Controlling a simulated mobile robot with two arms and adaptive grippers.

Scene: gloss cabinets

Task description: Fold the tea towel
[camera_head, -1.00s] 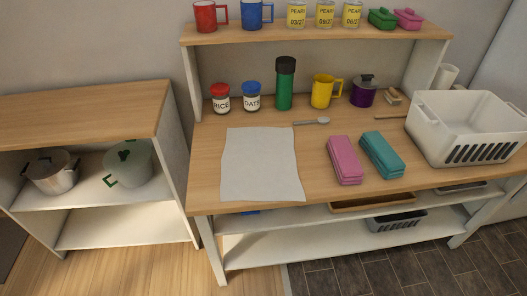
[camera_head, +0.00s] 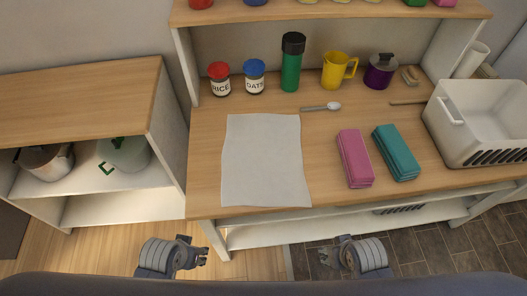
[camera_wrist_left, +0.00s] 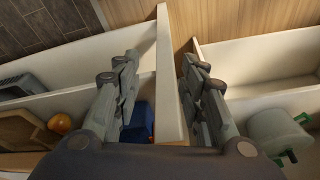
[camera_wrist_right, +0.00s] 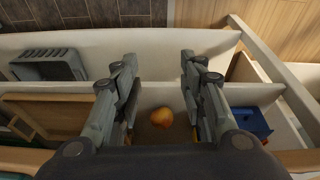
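The tea towel (camera_head: 263,160) is a pale grey-white cloth lying flat and spread out on the left part of the wooden worktop, near its front edge. My left gripper (camera_head: 205,254) is in front of the worktop, low and to the left of the towel. In the left wrist view its fingers (camera_wrist_left: 160,85) are apart with nothing held. My right gripper (camera_head: 324,256) is in front of the worktop, right of the towel. In the right wrist view its fingers (camera_wrist_right: 158,80) are apart and empty. Neither gripper touches the towel.
A pink folded cloth (camera_head: 354,158) and a teal one (camera_head: 396,152) lie right of the towel. A spoon (camera_head: 320,107) lies behind. Jars (camera_head: 220,80), a green bottle (camera_head: 291,65) and a yellow jug (camera_head: 338,70) stand further back. A white basket (camera_head: 480,125) stands at right.

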